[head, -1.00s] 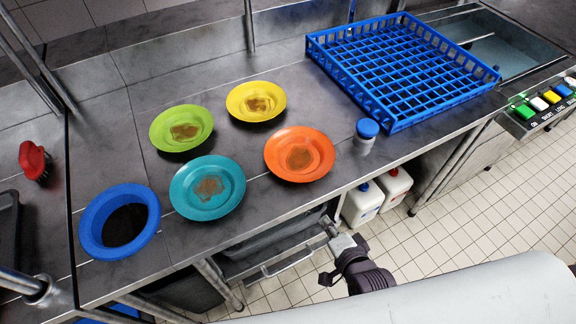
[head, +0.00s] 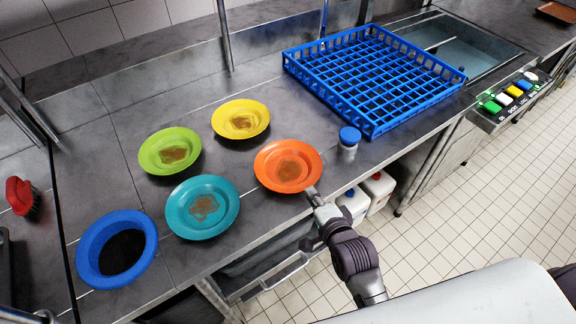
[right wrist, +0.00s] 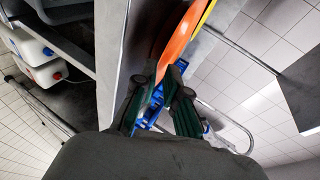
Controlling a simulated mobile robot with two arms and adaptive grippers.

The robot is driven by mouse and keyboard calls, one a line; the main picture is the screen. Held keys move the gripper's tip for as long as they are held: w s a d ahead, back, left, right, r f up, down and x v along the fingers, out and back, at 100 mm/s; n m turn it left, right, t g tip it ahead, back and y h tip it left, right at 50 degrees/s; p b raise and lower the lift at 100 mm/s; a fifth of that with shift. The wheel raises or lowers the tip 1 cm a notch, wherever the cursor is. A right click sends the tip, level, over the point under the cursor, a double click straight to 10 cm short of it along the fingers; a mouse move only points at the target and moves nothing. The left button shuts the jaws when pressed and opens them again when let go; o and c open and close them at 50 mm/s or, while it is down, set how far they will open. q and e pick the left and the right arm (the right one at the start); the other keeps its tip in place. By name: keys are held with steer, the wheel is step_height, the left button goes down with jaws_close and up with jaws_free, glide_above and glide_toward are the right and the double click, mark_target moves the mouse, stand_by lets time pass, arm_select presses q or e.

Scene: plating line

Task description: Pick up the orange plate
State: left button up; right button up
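The orange plate (head: 270,163), with a brown food smear in its middle, lies on the steel counter near its front edge. My right gripper (head: 313,194) is at the plate's front right rim, at the counter edge. In the right wrist view the gripper's two fingers (right wrist: 163,92) are apart, and the orange plate (right wrist: 176,42) shows edge-on just beyond the tips. Whether the fingers touch the rim cannot be told. My left gripper is not in view.
A blue rack (head: 372,127) stands behind right. A blue-rimmed bowl (head: 88,265) and a red brush (head: 19,194) are at left.

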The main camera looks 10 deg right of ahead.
mark_target(308, 186)
steer(key=x, duration=0.2)
steer(key=p+x, duration=0.1)
steer(key=shift+w+d, duration=0.2)
steer(key=shift+w, duration=0.2)
steer(key=shift+w+f, duration=0.35)
steer(key=shift+w, duration=0.1)
steer(key=shift+s, duration=0.1)
jaws_close()
steer(key=shift+r, duration=0.2)
